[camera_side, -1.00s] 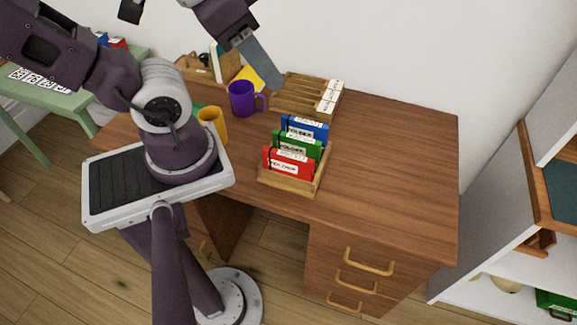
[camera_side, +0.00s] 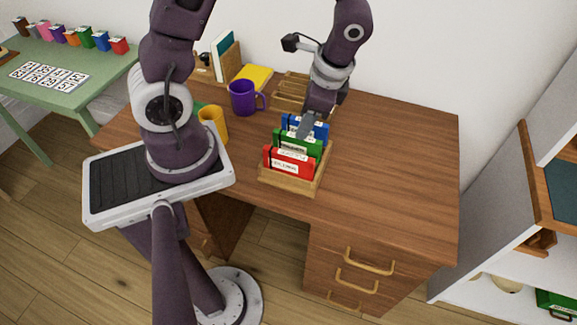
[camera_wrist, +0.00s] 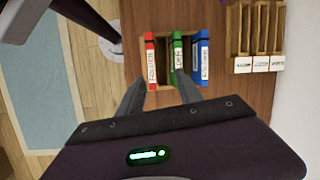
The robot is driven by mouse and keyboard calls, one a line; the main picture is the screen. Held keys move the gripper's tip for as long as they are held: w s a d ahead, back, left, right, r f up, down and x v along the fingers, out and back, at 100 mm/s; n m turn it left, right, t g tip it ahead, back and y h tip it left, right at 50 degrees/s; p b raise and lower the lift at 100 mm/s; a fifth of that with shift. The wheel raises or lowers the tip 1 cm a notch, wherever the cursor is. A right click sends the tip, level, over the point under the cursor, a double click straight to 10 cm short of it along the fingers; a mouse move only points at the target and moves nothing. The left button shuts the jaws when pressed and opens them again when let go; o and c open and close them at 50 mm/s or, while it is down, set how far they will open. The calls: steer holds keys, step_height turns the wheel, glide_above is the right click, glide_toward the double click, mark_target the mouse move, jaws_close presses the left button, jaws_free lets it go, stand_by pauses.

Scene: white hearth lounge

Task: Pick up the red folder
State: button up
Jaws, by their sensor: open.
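The red folder (camera_side: 286,162) stands at the front of a small wooden rack (camera_side: 291,185) on the desk, with a green folder (camera_side: 313,143) and a blue folder (camera_side: 319,128) behind it. In the wrist view the red folder (camera_wrist: 151,59) is at the left, the green folder (camera_wrist: 177,58) in the middle and the blue folder (camera_wrist: 201,57) at the right. My gripper (camera_side: 305,128) is over the back of the rack, near the blue and green folders. In the wrist view my gripper (camera_wrist: 162,90) has its fingers spread apart with nothing held between them.
A purple mug (camera_side: 242,98) and a yellow mug (camera_side: 211,124) stand left of the rack. A wooden divider (camera_side: 291,92) is behind, partly hidden by my arm. A yellow book (camera_side: 254,77) lies near the back. The desk's right side (camera_side: 400,150) is clear.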

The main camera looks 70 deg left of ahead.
steer(key=m+g, duration=0.2)
glide_above(288, 162)
steer(key=w, duration=0.2)
steer(key=f, duration=0.7)
steer(key=shift+w+d+f, duration=0.2)
steer(key=shift+d+f, duration=0.1)
steer(key=shift+d, duration=0.05)
steer(key=x, duration=0.6)
steer(key=shift+d+f, duration=0.1)
steer(key=shift+f, duration=0.15)
steer(key=shift+s+f, duration=0.1)
steer(key=shift+f, duration=0.1)
steer(key=shift+f, duration=0.2)
jaws_close()
